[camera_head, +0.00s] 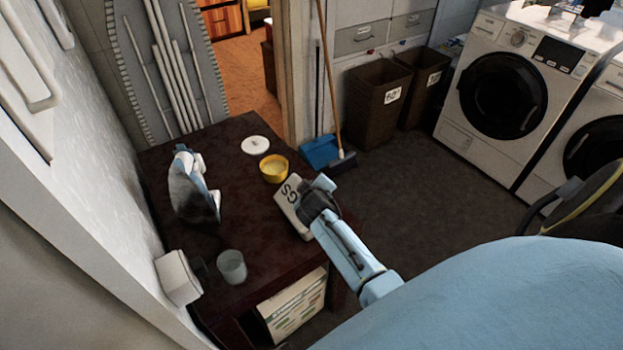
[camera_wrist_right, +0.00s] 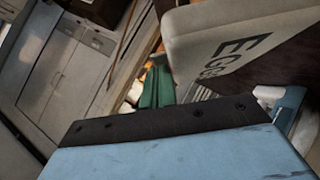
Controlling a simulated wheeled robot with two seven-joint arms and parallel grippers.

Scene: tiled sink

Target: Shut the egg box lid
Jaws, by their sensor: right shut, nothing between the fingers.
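The egg box (camera_head: 288,207) is pale, with dark lettering, and sits near the right edge of the dark table. My right gripper (camera_head: 318,197) is shut and empty, right beside the box, and covers part of it. I cannot tell if they touch. In the right wrist view the box's lettered face (camera_wrist_right: 205,45) fills the upper right, tilted in the picture. How far the lid stands open cannot be told from these views. My left gripper is not in view.
The dark table (camera_head: 225,140) also holds a yellow bowl (camera_head: 274,168), a white round lid (camera_head: 255,145), an iron (camera_head: 190,190) and a glass (camera_head: 232,266). A washing machine (camera_head: 505,95) and brown bins (camera_head: 378,100) stand across open floor.

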